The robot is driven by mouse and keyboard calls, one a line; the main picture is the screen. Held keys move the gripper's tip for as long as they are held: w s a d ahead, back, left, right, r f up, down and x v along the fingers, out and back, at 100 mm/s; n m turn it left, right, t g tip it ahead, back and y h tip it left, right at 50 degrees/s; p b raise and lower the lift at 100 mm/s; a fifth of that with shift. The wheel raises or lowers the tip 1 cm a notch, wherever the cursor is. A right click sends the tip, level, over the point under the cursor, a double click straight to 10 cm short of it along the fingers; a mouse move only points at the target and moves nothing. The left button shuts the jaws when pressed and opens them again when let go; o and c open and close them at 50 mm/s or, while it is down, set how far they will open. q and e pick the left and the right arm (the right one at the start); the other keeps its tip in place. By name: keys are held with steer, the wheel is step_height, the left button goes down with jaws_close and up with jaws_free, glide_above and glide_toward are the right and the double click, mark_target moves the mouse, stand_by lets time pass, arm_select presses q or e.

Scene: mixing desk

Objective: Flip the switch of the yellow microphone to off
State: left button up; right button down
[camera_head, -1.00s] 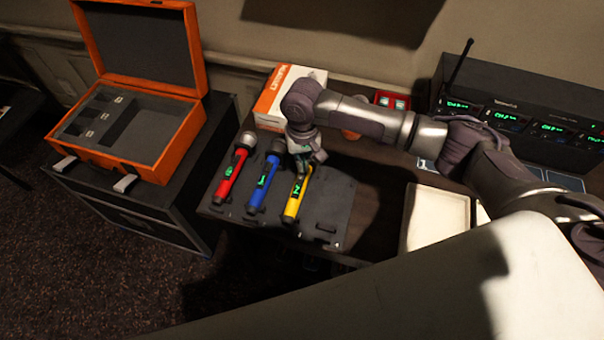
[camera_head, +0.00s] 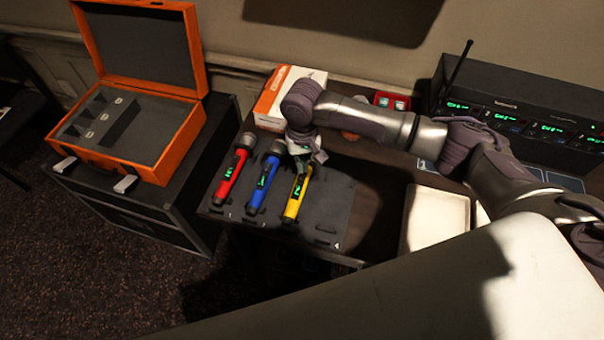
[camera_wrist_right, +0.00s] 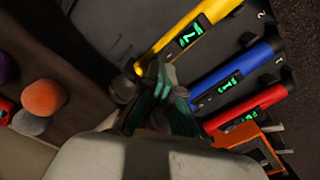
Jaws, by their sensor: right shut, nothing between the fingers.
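The yellow microphone (camera_head: 294,205) lies in a dark tray (camera_head: 330,205), to the right of the blue and red ones; its small display glows green. In the right wrist view the yellow microphone (camera_wrist_right: 205,22) runs up to the right, its dark head partly behind my fingers. My right gripper (camera_head: 304,168) is at the head end of the yellow microphone. In the right wrist view the gripper (camera_wrist_right: 162,72) is shut and empty, its tips at or just above the yellow body near its head. Contact and the switch position cannot be made out. My left gripper is not in view.
The blue microphone (camera_head: 263,188) and red microphone (camera_head: 231,177) lie close by on the left. An open orange case (camera_head: 165,165) stands further left. A white and orange box (camera_head: 270,100) is behind, a pale tray (camera_head: 436,217) on the right, a receiver rack (camera_head: 520,97) at the back right.

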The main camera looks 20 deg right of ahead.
mark_target(303, 174)
steer(key=shift+f+b, duration=0.4)
steer(key=shift+f, duration=0.8)
stand_by(0.6)
steer(key=shift+s, duration=0.1)
step_height(303, 174, up, 7)
steer(key=p, duration=0.8)
steer(key=shift+p, duration=0.4)
stand_by(0.3)
